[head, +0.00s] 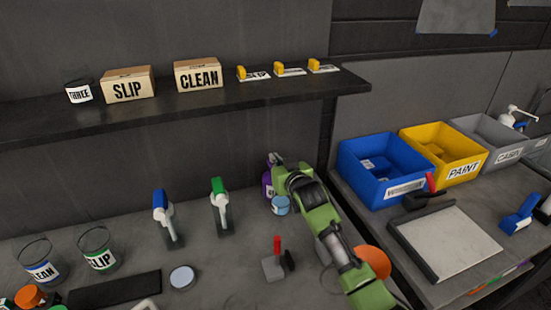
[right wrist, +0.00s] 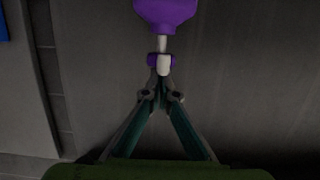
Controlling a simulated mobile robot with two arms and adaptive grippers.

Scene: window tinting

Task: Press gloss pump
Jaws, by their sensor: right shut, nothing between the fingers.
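The gloss pump is a purple bottle (head: 267,186) standing against the back wall, partly hidden behind my right arm in the head view. In the right wrist view the purple bottle body (right wrist: 166,12) is at the top, with a white stem and a purple-and-white pump head (right wrist: 162,61) below it. My right gripper (right wrist: 160,88) is shut and empty, its fingertips right at the pump head. I cannot tell whether they touch it. In the head view my right gripper (head: 275,160) is at the bottle's top. My left gripper is not in view.
A dark shelf (head: 150,118) overhangs behind. Blue, yellow and grey bins (head: 378,197) are right.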

